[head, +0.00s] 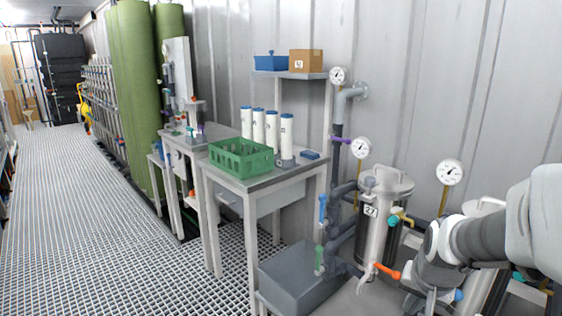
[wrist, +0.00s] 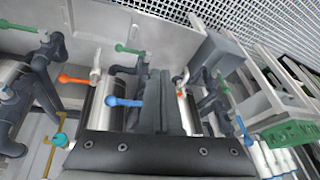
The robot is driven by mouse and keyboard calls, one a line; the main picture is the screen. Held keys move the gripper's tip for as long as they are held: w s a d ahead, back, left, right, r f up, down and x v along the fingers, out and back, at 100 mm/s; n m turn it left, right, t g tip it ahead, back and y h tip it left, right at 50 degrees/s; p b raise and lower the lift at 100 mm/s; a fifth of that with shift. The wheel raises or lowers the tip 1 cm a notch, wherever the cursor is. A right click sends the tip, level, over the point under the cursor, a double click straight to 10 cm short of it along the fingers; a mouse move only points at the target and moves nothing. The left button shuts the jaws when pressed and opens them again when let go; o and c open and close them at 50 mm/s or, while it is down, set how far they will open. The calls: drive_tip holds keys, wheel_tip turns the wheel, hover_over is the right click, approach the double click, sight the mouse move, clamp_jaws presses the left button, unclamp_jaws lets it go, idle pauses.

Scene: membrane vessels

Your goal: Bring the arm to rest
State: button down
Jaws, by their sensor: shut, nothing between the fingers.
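My arm reaches in from the right edge of the head view, over the steel vessels, with its wrist bent downward. My gripper (wrist: 160,78) shows in the wrist view with its two dark fingers together and nothing between them. In the head view its fingers are hard to make out near the lower right. The steel vessel labelled 27 (head: 378,235) stands left of my wrist. An orange-handled valve (head: 387,271) is close beside my wrist. In the wrist view an orange handle (wrist: 77,79) and a blue handle (wrist: 124,102) lie left of the fingers; I cannot tell their distance.
A table with a green crate (head: 241,157), several white cylinders (head: 271,133) and a blue item (head: 310,155) stands left of the vessels. Gauges (head: 450,172) and grey pipes line the wall. A grey box (head: 300,277) sits low. The grating floor (head: 110,220) at left is clear.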

drive_tip(key=s+a+r+n+t+y, duration=0.1)
drive_tip(key=s+a+r+n, duration=0.6)
drive_tip(key=s+a+r, duration=0.45)
wheel_tip(320, 180, up, 18)
drive_tip(key=s+a+p, duration=0.1)
drive_tip(key=p, duration=1.8)
drive_tip(key=shift+s+a+p, duration=0.15)
drive_tip(key=shift+a+p, duration=0.1)
drive_tip(key=shift+p, duration=0.05)
